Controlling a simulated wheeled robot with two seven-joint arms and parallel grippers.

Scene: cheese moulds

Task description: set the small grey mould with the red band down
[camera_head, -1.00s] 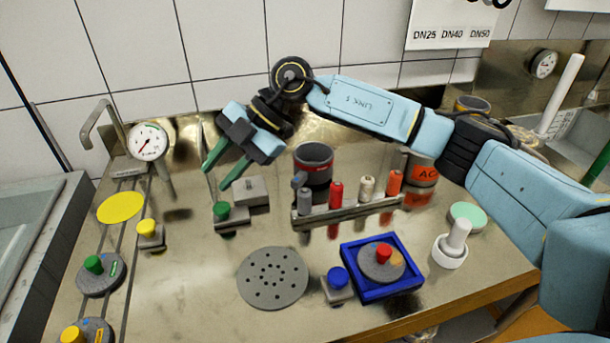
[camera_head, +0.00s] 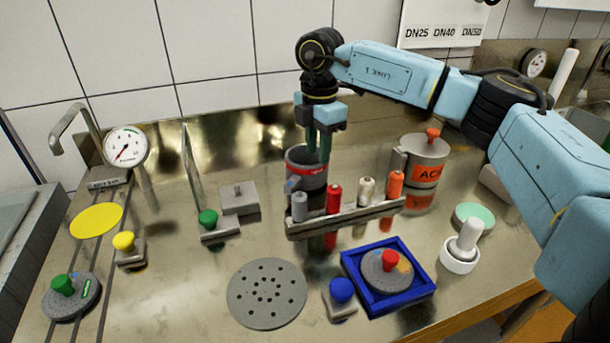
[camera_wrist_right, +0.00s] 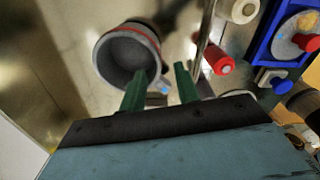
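The small grey mould with the red band (camera_head: 294,173) stands upright on the steel bench, behind the rack of coloured pegs. It also shows in the right wrist view (camera_wrist_right: 112,73), with its hollow inside visible and a small blue mark on its side. My right gripper (camera_head: 320,156) points down at the mould's right side. In the right wrist view its green fingers (camera_wrist_right: 160,72) are apart, one over the mould's opening and one outside its wall. I cannot tell whether either finger touches the wall. My left gripper is not in view.
The peg rack (camera_head: 345,214) stands close in front of the mould. A metal pot with an orange label (camera_head: 425,172) is to the right. A blue tray (camera_head: 427,291) and a perforated grey disc (camera_head: 267,293) lie nearer.

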